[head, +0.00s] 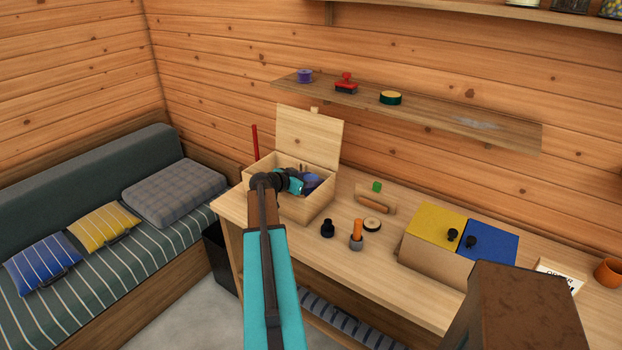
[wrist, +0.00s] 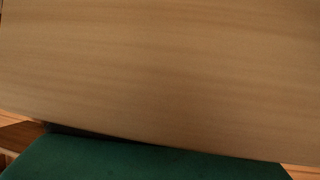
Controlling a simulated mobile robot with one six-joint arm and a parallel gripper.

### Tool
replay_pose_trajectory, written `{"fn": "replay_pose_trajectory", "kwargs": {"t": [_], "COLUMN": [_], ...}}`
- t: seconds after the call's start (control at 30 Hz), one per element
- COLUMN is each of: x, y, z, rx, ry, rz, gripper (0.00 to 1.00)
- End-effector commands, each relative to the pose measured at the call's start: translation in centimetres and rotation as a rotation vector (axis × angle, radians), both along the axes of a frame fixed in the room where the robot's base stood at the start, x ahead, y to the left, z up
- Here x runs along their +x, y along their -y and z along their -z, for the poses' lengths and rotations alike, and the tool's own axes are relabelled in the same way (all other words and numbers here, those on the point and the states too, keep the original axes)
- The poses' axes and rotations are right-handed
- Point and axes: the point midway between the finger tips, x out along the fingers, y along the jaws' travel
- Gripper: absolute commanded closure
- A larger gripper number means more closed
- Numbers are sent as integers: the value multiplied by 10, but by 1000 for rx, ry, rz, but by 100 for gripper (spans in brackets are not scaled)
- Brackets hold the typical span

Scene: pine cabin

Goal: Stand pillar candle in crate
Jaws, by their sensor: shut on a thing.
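The wooden crate (head: 306,209) stands at the left end of the table with its hinged lid (head: 309,138) raised at the back. My gripper (head: 302,183) is at the crate's opening, shut on a dark blue thing (head: 312,181), which I take to be the pillar candle. My arm and the crate's front wall hide part of it, so I cannot tell whether it is upright or touches the crate floor. The wrist view shows a plain wood surface (wrist: 160,75) close up and a dark green shape below; neither fingertips nor candle can be made out there.
A red rod (head: 255,142) stands by the crate's left side. A box with yellow and blue lids (head: 436,263) stands farther right. A shelf (head: 450,118) hangs above.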

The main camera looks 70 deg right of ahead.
Motion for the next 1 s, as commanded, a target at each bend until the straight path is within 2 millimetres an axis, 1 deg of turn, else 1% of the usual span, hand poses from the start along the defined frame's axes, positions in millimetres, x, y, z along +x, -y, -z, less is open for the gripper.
{"fn": "replay_pose_trajectory", "kwargs": {"t": [1.0], "x": [-1], "y": [0], "z": [8], "rx": [-1], "ry": [-1], "rz": [1], "gripper": [81]}}
